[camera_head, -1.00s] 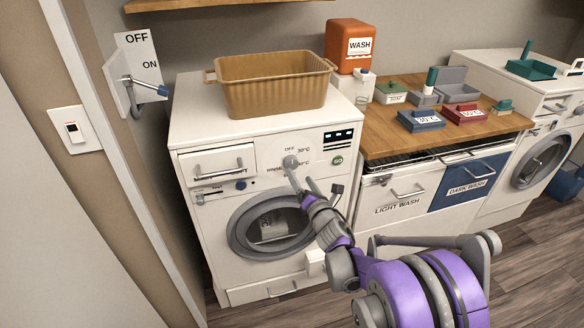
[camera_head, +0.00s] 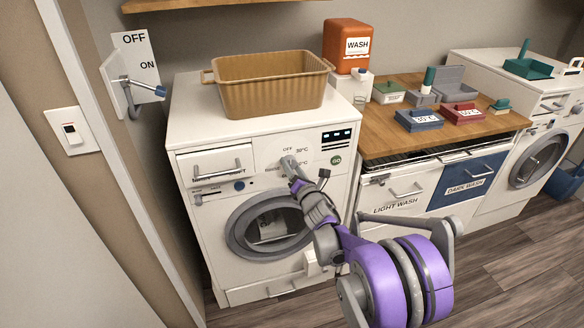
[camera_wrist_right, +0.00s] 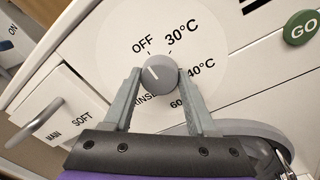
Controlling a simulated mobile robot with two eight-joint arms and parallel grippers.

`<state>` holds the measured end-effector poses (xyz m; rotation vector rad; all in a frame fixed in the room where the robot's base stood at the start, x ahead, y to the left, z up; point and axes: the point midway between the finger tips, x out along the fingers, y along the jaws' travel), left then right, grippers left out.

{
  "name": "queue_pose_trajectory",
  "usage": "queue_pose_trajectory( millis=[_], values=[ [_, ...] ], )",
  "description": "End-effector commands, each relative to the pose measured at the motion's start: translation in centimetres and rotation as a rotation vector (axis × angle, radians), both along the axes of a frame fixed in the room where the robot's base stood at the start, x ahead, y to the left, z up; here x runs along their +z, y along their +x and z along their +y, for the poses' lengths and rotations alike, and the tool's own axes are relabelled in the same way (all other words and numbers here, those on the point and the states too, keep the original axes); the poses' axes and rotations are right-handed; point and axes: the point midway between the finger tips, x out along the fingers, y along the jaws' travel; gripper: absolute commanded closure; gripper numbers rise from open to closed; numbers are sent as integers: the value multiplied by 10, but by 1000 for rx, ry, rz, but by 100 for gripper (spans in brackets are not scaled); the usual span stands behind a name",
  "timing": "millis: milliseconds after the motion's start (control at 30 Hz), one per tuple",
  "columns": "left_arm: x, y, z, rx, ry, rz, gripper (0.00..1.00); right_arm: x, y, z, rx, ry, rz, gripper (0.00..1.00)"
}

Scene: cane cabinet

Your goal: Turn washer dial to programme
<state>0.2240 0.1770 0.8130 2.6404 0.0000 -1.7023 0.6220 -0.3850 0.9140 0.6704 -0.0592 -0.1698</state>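The washer dial (camera_wrist_right: 158,74) is a round grey knob on the white washer's panel, with a light line on its face pointing up and left toward the OFF mark. Around it are printed OFF, 30°C, 40°C, 60 and RINSE. My right gripper (camera_wrist_right: 160,80) has one finger on each side of the dial in the right wrist view, with the tips close to its edges. I cannot tell whether they touch it. In the head view, my right gripper (camera_head: 290,166) is at the panel and largely covers the dial. My left gripper is not in view.
A green GO button (camera_wrist_right: 301,28) is right of the dial. A SOFT drawer handle (camera_wrist_right: 35,121) sticks out to its left. The round washer door (camera_head: 268,228) is below. A tan basket (camera_head: 270,84) stands on top. A lever (camera_head: 145,86) is on the wall at left.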

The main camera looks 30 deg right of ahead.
Motion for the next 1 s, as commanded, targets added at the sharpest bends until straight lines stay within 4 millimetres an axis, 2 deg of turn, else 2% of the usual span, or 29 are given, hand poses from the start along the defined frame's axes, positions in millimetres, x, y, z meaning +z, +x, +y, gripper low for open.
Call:
queue_pose_trajectory(
  millis=[33, 200, 233, 633, 1000],
  values=[
    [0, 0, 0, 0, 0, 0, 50, 0, 0, 0, 0, 0, 0, 65],
    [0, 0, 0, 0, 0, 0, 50, 0, 0, 0, 0, 0, 0, 95],
    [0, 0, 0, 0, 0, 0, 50, 0, 0, 0, 0, 0, 0, 98],
    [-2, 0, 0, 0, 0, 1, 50, -1, 0, 0, 1, 86, -21, 98],
    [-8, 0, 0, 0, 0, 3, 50, -2, 0, 1, 0, 383, -91, 98]
  ],
)
